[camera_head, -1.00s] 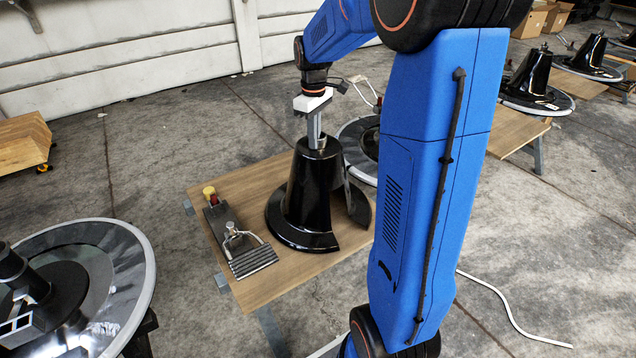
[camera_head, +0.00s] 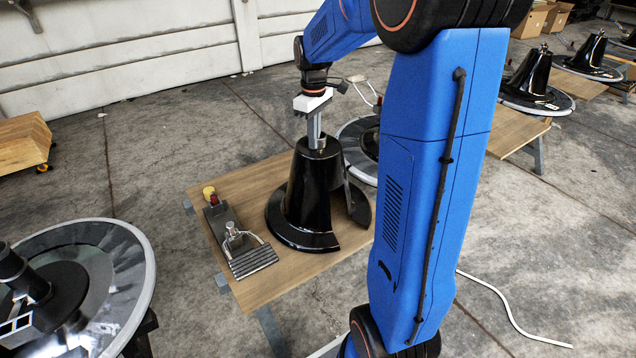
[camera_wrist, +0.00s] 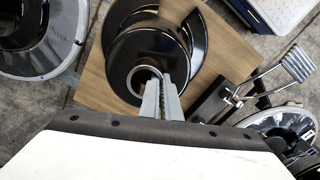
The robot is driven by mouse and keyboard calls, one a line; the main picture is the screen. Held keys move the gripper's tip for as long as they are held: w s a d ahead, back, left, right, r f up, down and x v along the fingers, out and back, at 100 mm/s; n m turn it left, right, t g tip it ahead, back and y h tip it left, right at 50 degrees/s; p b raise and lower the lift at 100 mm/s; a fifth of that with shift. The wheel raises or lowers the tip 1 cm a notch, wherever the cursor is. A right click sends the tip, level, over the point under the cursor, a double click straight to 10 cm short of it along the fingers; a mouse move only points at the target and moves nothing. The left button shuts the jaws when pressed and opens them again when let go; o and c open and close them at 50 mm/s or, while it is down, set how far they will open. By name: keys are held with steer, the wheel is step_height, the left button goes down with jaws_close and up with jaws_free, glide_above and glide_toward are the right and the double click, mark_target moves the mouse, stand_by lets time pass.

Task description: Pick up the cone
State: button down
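The cone is a glossy black flared piece with a cut-open side (camera_head: 308,200), standing upright on a wooden table (camera_head: 262,285). A short metal ring tops it. My gripper (camera_head: 315,140) points down at the ring. In the wrist view the gripper fingers (camera_wrist: 163,84) are close together at the ring's near edge, with the ring wall between them, and appear shut on it. The cone (camera_wrist: 127,65) shows from above there, its ring opening just beyond the fingers. The cone's base still rests on the table. My blue arm hides the table's right side in the head view.
A metal pedal unit (camera_head: 238,240) with a yellow-topped button lies left of the cone. A wooden crate (camera_head: 22,145) is at far left. A white cable (camera_head: 510,310) crosses the floor.

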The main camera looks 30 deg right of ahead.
stand_by(0.6)
step_height(320, 180, up, 18)
stand_by(1.3)
